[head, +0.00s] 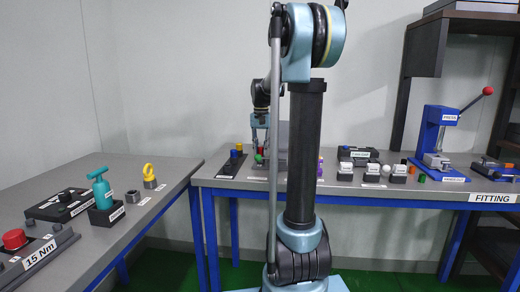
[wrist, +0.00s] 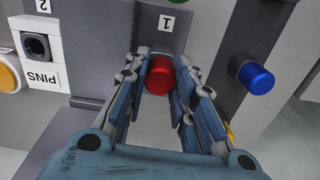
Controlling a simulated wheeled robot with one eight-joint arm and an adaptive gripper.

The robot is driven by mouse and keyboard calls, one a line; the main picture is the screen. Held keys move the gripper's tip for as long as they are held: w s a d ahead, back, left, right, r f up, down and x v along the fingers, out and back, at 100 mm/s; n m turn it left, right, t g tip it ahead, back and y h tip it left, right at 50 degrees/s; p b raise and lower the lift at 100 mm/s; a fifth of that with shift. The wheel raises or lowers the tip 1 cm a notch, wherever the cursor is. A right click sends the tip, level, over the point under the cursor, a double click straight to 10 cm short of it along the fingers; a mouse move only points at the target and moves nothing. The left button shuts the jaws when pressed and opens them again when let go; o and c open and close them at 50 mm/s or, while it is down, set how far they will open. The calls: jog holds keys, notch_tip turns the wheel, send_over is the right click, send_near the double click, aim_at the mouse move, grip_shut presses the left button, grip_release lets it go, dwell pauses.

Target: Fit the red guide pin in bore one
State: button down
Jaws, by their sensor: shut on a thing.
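The red guide pin (wrist: 159,75) shows its round red end between the two fingers of my gripper (wrist: 160,88) in the wrist view. The fingers are shut on its sides. The pin is right by a dark grey block (wrist: 180,38) with a white label "1". Bore one itself is hidden, and I cannot tell whether the pin's lower end is in it or above it. In the head view my gripper (head: 260,150) points down over the back bench, with a bit of red between its fingers.
The fitting bench (head: 420,190) also carries white-topped blocks (head: 346,170) and a blue press (head: 432,135) farther right.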

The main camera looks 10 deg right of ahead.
jog(key=shift+f, duration=0.3)
jog(key=c, duration=1.3)
grip_release()
jog(key=shift+r, duration=0.1)
notch_tip(320, 180, up, 12)
jog(key=shift+f, duration=0.15)
